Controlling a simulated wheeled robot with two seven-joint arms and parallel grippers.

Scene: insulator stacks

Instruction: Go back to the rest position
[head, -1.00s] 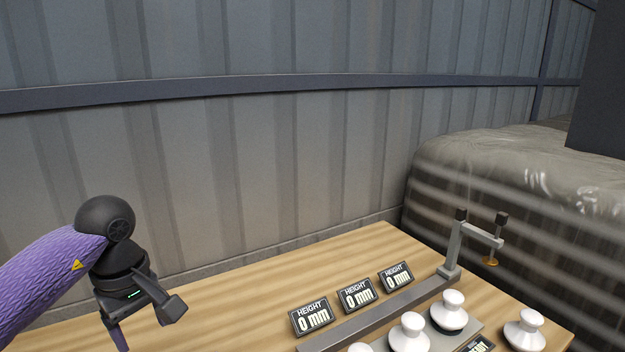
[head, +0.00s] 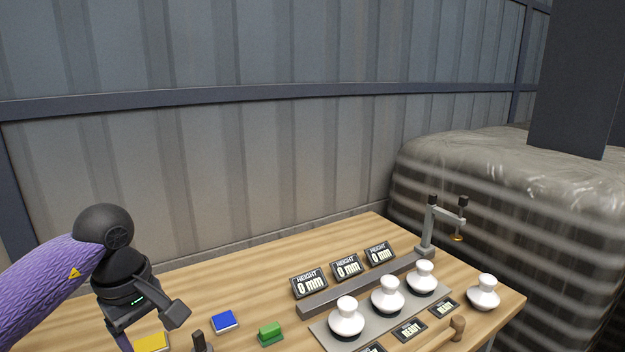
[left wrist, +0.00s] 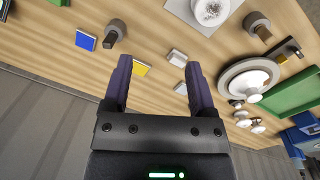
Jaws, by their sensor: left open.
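My left gripper (left wrist: 157,88) is open in the left wrist view, with nothing between its two fingers. In the head view my left arm comes in from the left, above the table's left end, and the fingertips are partly cut off or hidden. Several white insulators stand on the table; three are in a row on a grey plate, one of them in the middle (head: 388,296). A further insulator (head: 484,293) stands alone at the right. My right gripper is not in view.
Three "0 mm" height displays (head: 347,266) stand behind the row. A clamp-like stand (head: 427,235), a mallet (head: 457,328), a blue block (head: 224,321), a green block (head: 270,333) and a yellow block (head: 152,342) are on the table. A green tray (left wrist: 295,93) shows in the left wrist view.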

